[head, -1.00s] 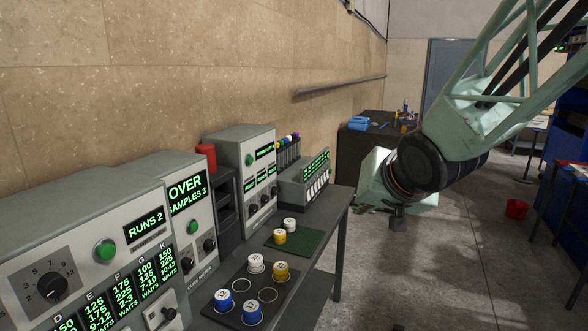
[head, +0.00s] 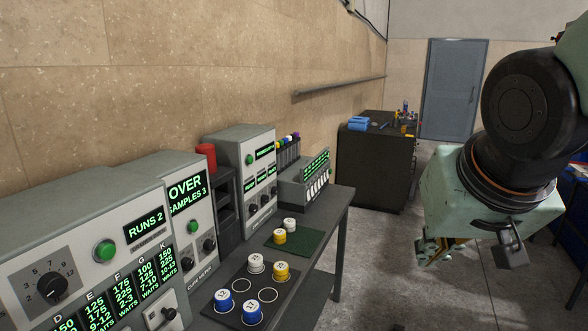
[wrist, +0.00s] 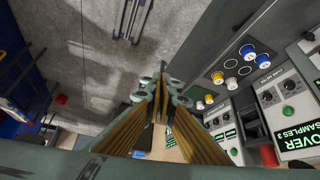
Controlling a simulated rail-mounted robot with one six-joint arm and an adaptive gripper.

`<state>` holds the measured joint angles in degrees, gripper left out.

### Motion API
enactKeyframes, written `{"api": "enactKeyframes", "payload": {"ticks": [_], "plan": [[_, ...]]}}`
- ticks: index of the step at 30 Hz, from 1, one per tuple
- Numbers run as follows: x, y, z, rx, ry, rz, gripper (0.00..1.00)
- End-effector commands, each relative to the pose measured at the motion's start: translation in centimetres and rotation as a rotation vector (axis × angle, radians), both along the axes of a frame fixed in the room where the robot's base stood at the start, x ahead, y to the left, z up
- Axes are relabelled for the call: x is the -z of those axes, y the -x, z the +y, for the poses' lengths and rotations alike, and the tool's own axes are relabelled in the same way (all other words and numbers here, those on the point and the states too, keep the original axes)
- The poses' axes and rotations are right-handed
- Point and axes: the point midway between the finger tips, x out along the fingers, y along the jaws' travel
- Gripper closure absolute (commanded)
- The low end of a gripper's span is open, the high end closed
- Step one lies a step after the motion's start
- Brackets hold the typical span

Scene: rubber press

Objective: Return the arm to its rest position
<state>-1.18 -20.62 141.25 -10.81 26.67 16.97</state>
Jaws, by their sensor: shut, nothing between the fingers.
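My gripper (head: 438,248) hangs at the right of the head view, over the open floor and clear of the bench. In the wrist view its two fingers (wrist: 160,92) meet at their tips with nothing held. My pale green wrist housing and dark joint fill the right side of the head view. The bench (head: 341,205) with the sample cups stands to the left, apart from the gripper.
A black mat (head: 232,318) on the bench carries white, yellow and blue cups; a green mat (head: 304,243) holds two more. Control boxes (head: 105,220) line the wall. A dark cabinet (head: 375,165) and a grey door (head: 453,90) stand behind. The floor between is clear.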

Motion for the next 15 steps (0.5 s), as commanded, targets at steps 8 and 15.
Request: {"api": "enactKeyframes", "payload": {"ticks": [8, 15], "plan": [[0.0, 6.9, 0.1, -0.032, 0.007, 0.09, 1.0], [0.2, 12.8, 0.8, -0.077, 0.001, 0.169, 1.0]]}}
